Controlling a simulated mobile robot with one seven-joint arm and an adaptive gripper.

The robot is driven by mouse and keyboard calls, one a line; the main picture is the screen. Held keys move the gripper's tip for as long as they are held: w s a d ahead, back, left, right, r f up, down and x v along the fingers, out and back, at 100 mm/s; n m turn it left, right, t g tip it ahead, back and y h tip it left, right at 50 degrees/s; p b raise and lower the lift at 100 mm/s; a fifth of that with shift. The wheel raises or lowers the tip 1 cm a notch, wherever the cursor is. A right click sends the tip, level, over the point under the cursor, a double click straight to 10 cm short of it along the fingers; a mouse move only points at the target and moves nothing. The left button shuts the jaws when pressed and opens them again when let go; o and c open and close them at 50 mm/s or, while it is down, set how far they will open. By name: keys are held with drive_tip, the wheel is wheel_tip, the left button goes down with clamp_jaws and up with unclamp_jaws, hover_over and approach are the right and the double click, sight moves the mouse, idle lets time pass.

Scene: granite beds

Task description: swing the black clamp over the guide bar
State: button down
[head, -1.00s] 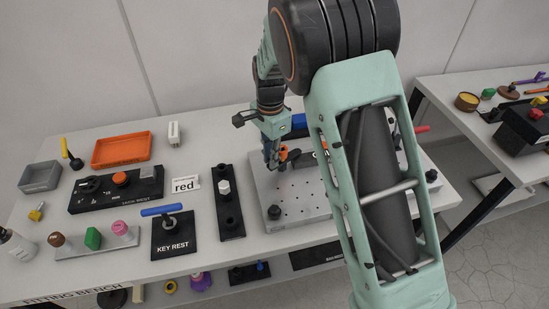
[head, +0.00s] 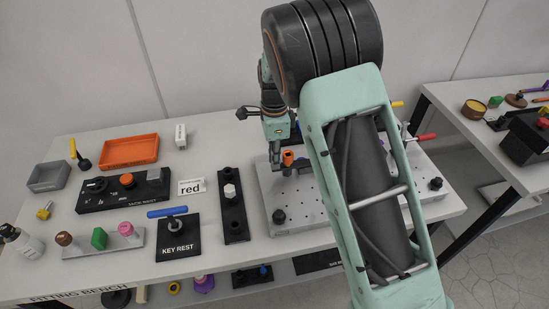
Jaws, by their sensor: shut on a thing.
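The grey perforated plate (head: 318,207) lies on the right part of the bench. My gripper (head: 279,164) points down over its back left part, with its fingers shut on a small dark piece. This is probably the black clamp (head: 287,170), but it is small and partly hidden. An orange cylindrical piece (head: 288,157) stands right beside the fingers. My arm covers the middle of the plate, and I cannot make out the guide bar. A red handle (head: 426,137) and a yellow tip (head: 398,104) show past the arm's right side.
A black strip with posts (head: 232,205) lies left of the plate, beside the key rest (head: 178,238) with its blue-handled key (head: 167,211). An orange tray (head: 129,151) is at the back left. A second bench (head: 455,90) stands right, across a gap.

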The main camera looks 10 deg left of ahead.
drive_tip(key=shift+w, duration=0.1)
drive_tip(key=c, duration=2)
unclamp_jaws()
drive_tip(key=shift+o, duration=0.2)
drive_tip(key=shift+r, duration=0.1)
wheel_tip(320, 180, up, 12)
